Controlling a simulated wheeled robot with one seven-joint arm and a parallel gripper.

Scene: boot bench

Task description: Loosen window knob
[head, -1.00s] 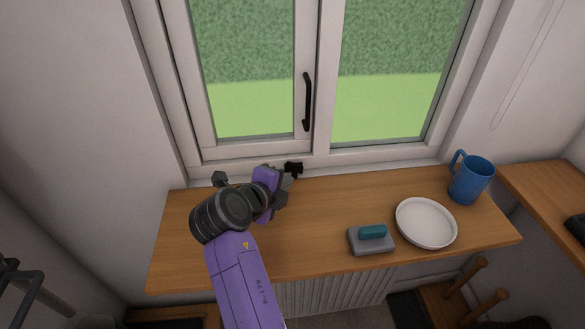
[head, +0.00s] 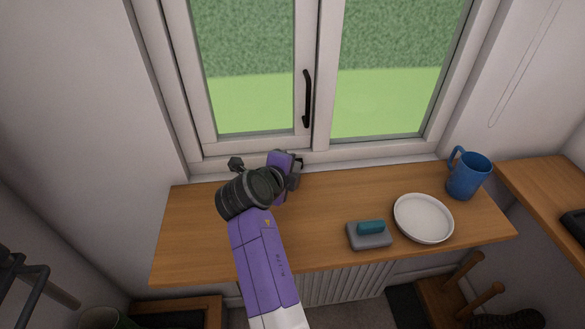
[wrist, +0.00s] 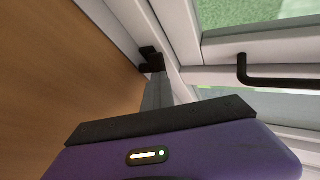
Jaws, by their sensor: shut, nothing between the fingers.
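A small black knob (wrist: 152,62) sits low on the white window frame, just above the wooden bench top in the wrist view. In the head view my gripper mostly hides it. My gripper (wrist: 157,78) is shut and empty, with its grey fingers pointing at the knob. The fingertips are right at or just short of the knob; I cannot tell whether they touch. In the head view my gripper (head: 298,167) is at the back of the bench, against the lower window frame. A long black handle (head: 307,100) is upright on the window's middle post and also shows in the wrist view (wrist: 245,72).
The wooden bench top (head: 330,205) is clear around my gripper. To the right are a grey block with a teal top (head: 369,236), a white plate (head: 423,218) and a blue mug (head: 467,175). A wall closes off the left side.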

